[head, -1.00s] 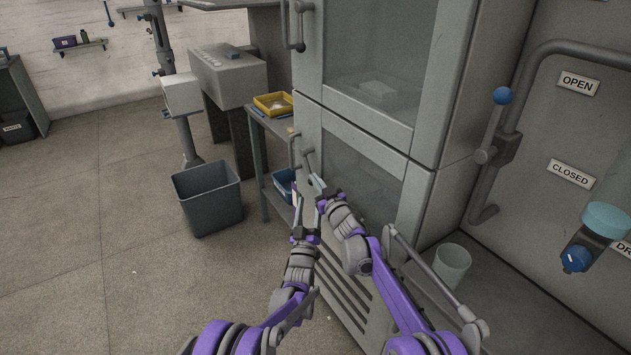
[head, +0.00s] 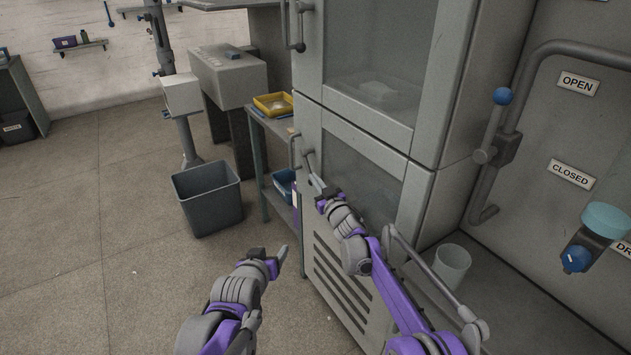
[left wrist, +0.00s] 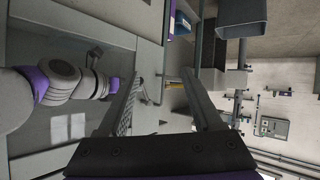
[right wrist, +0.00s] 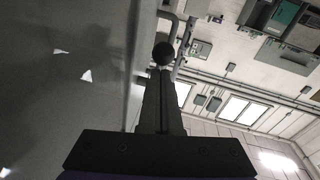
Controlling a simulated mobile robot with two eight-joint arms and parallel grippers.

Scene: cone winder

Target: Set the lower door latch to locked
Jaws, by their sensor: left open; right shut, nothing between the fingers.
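The lower door (head: 362,178) of the grey cabinet is closed, with a window in it. Its small grey latch lever (head: 308,163) sits near the door's left edge, beside a bar handle (head: 293,150). My right gripper (head: 317,183) is shut and empty, its fingertips close to the latch. In the right wrist view a dark round knob (right wrist: 163,53) shows just past the shut fingertips (right wrist: 162,72); I cannot tell whether they touch. My left gripper (head: 282,260) is open and empty, lower and left of the door; its spread fingers show in the left wrist view (left wrist: 165,100).
A grey bin (head: 207,198) stands on the floor to the left. A side table holds a yellow tray (head: 273,104), with a blue bin (head: 284,184) below. At right are a blue-knobbed lever (head: 502,97) and a "CLOSED" label (head: 571,174).

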